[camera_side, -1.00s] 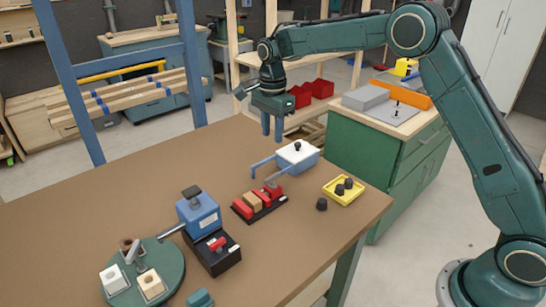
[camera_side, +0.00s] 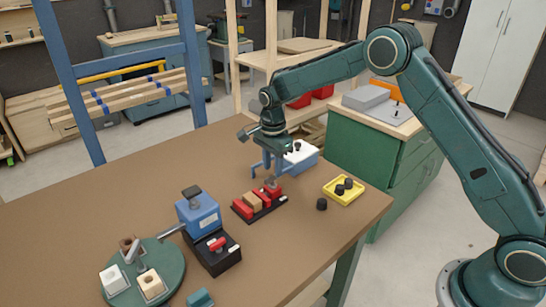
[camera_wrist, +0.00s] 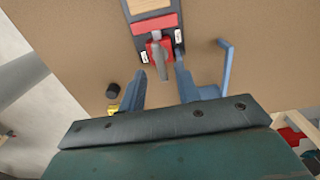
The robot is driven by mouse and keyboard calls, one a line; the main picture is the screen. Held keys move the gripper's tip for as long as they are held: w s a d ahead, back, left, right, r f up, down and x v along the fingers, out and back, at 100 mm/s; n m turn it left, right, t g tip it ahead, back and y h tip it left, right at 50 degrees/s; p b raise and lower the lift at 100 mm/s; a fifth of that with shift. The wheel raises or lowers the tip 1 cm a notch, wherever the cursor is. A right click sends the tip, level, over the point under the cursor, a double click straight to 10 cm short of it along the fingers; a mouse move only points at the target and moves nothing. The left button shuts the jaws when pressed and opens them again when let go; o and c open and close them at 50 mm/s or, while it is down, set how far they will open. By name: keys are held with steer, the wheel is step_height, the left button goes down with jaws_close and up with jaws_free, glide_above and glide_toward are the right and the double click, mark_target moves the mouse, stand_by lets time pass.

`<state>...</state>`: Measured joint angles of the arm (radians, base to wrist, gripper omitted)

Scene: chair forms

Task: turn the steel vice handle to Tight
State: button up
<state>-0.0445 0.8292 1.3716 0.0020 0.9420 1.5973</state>
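The red vice (camera_side: 272,192) sits on a black base on the brown table, with wooden and red blocks along it. Its grey steel handle (camera_wrist: 157,52) points toward my gripper in the wrist view. White labels (camera_wrist: 145,57) flank the handle; I cannot read them. My gripper (camera_side: 270,170) points down above and just behind the vice in the side view. It is open and empty. In the wrist view its two blue fingers (camera_wrist: 162,82) are spread, with the handle's end near the gap between them, apart from both.
A blue box with a white lid (camera_side: 300,150) stands close behind my gripper; its blue handle shows in the wrist view (camera_wrist: 226,68). A yellow tray (camera_side: 336,197) and dark knob (camera_side: 321,204) are right of the vice. A blue device (camera_side: 199,214) and green turntable (camera_side: 176,262) are left.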

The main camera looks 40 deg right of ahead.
mark_target(272, 181)
steer(key=shift+f, duration=1.4)
jaws_close()
